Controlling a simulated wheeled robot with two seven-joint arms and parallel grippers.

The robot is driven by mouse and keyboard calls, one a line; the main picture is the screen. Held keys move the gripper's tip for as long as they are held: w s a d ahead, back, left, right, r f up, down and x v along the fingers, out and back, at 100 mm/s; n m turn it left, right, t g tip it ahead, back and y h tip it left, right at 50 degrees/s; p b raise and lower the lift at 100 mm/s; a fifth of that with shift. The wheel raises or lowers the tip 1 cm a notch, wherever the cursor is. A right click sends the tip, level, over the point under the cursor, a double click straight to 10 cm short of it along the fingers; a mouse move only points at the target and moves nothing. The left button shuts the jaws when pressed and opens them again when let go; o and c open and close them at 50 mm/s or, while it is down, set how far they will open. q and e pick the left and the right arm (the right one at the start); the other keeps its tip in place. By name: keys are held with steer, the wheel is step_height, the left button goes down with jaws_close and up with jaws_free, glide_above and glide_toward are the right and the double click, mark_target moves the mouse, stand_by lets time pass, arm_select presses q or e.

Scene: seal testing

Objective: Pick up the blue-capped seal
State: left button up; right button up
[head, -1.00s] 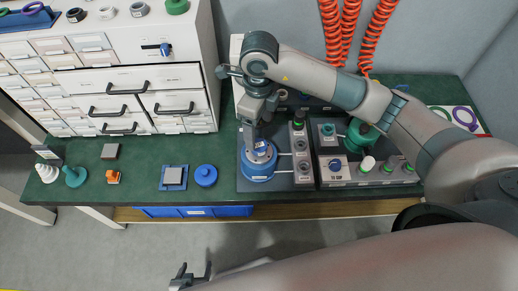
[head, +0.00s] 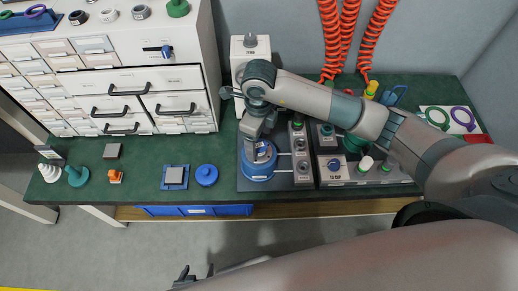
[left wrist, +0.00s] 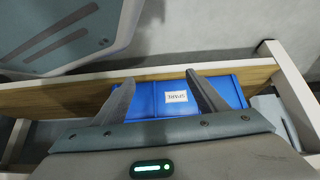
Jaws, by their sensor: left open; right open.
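A round blue lid-like piece with a knob (head: 206,175) lies on the green bench; I cannot tell whether it is the blue-capped seal. A round blue chamber (head: 258,172) stands on the grey test station, and a small blue and pale part shows inside it. My right gripper (head: 263,151) is open over this chamber, its fingertips low by that part; I cannot tell whether they touch it, and the hand partly hides the chamber. My left gripper (head: 197,271) is open and empty in front of the bench; its fingers (left wrist: 160,85) also show in the left wrist view.
A square pad on a blue plate (head: 174,176) lies left of the lid. A drawer cabinet (head: 130,75) stands behind at left. A control box (head: 335,170) with knobs stands to the right. Blue bins (left wrist: 205,97) sit under the bench. Bench space at left is partly free.

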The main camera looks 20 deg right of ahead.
mark_target(259, 145)
step_height(259, 145, down, 4)
steer(key=shift+s+r+p, duration=0.1)
steer(key=shift+r+p, duration=0.15)
steer(key=shift+p, duration=0.15)
steer(key=c, duration=1.2)
arm_select(q)
steer(key=shift+g, duration=0.6)
steer(key=s, duration=0.1)
steer(key=s+a+f, duration=0.1)
steer(key=s+f, duration=0.1)
steer(key=s, duration=0.1)
steer(key=shift+a, duration=0.35)
arm_select(e)
steer(key=shift+r, duration=0.1)
